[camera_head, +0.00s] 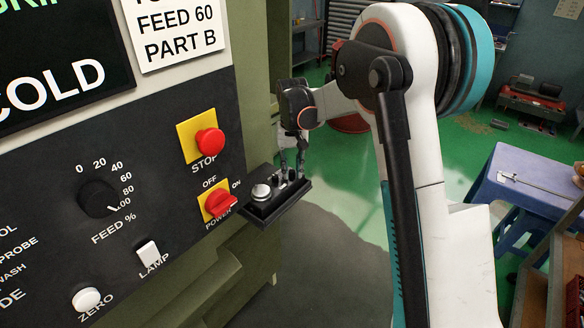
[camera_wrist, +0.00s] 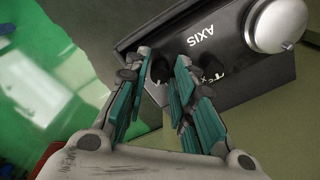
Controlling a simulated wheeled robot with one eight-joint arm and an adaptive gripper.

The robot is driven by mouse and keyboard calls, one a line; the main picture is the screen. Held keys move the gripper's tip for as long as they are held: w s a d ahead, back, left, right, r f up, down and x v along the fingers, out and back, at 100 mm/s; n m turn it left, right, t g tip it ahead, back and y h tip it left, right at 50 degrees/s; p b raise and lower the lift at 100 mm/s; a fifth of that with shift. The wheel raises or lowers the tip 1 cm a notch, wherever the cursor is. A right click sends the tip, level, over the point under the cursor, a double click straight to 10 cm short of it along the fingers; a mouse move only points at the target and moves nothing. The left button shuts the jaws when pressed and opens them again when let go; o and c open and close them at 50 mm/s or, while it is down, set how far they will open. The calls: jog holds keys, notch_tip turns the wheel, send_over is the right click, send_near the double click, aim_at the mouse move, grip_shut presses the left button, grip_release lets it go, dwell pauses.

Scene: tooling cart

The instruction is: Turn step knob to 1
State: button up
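A small black pendant box (camera_head: 285,205) juts from the machine's right edge, with a silver dome (camera_head: 261,191) and black knobs on top. The silver dome also shows in the wrist view (camera_wrist: 276,24). The box's AXIS label reads in the wrist view; a second label is partly hidden, and no STEP label is legible. My gripper (camera_head: 291,172) is over the far end of the box, pointing down. In the wrist view my gripper (camera_wrist: 163,58) is open, with a dark knob (camera_wrist: 160,70) between its fingertips. I cannot tell whether the fingers touch it or where its pointer is.
The machine panel carries a red STOP button (camera_head: 209,142), a red POWER switch (camera_head: 219,203), a FEED dial (camera_head: 98,198), a LAMP switch (camera_head: 148,253) and a white ZERO button (camera_head: 86,299). A blue table (camera_head: 535,175) stands at the right. Green floor lies open beyond the box.

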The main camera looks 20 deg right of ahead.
aim_at(293, 172)
jog(key=shift+o, duration=0.3)
notch_tip(293, 172, up, 12)
dwell(0.6)
jog(key=s+r+t+b, duration=0.1)
jog(key=s+t+b, duration=0.3)
jog(key=s, duration=1.3)
jog(key=s+f+n+t+b, duration=0.1)
jog(key=s+f+b, duration=0.2)
jog(key=s+f, duration=0.2)
jog(key=s+f+t+b, duration=0.2)
jog(key=s+f, duration=0.4)
jog(key=s, duration=0.5)
jog(key=shift+s+n+b, duration=0.4)
jog(key=shift+b, duration=0.25)
